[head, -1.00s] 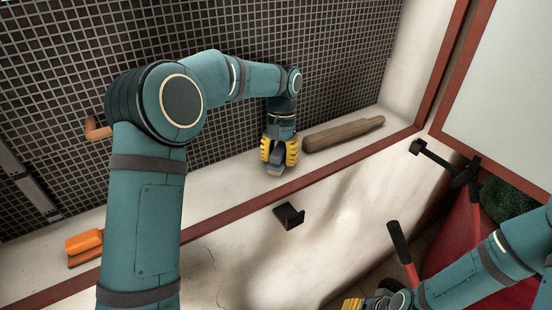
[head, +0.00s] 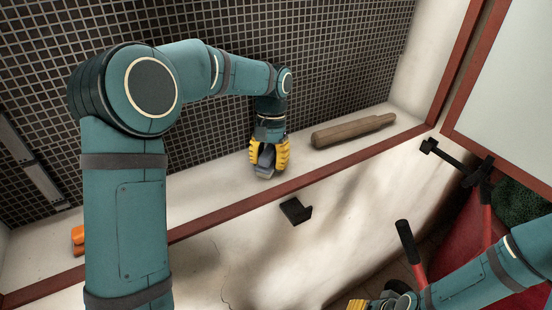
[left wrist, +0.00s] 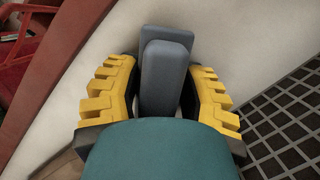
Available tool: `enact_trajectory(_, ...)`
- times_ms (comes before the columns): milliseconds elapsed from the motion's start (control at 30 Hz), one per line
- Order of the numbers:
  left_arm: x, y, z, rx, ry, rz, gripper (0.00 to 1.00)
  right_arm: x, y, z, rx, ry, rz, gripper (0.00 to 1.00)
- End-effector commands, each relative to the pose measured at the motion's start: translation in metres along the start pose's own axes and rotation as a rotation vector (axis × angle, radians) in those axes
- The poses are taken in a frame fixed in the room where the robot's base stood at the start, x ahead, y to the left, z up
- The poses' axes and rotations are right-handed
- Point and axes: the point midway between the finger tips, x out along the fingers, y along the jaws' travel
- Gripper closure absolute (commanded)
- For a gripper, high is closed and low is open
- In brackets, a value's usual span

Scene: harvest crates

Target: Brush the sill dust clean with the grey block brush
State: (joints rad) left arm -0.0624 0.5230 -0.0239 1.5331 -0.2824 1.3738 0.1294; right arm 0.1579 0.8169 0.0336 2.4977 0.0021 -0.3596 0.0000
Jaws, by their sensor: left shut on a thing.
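My left gripper (head: 268,158) has yellow fingers and is shut on the grey block brush (head: 265,172), low over the white sill (head: 215,197) or touching it. I cannot tell which. In the left wrist view the grey block brush (left wrist: 165,75) sits between the yellow fingers of the left gripper (left wrist: 160,95). I make out no dust on the bare parts of the sill. My right gripper (head: 372,304) shows only in part at the bottom edge of the head view, and its jaws cannot be read.
A wooden rolling-pin-like piece (head: 352,131) lies on the sill right of the brush. An orange object (head: 78,239) sits at the left end, partly behind my arm. A dark mesh screen (head: 335,60) stands behind. A black bracket (head: 296,210) juts from the wall below.

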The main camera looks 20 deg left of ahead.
Motion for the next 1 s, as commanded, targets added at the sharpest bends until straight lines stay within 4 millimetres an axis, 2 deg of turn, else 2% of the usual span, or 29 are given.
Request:
enact_trajectory(700,0.006,-0.027,0.035,-0.002,-0.003,0.000,1.00,0.004,0.001,0.001,0.000,0.000,0.000,0.53)
enact_trajectory(1000,0.007,-0.034,0.042,-0.002,-0.001,0.000,1.00,0.004,0.002,0.001,0.000,0.000,0.000,0.53)
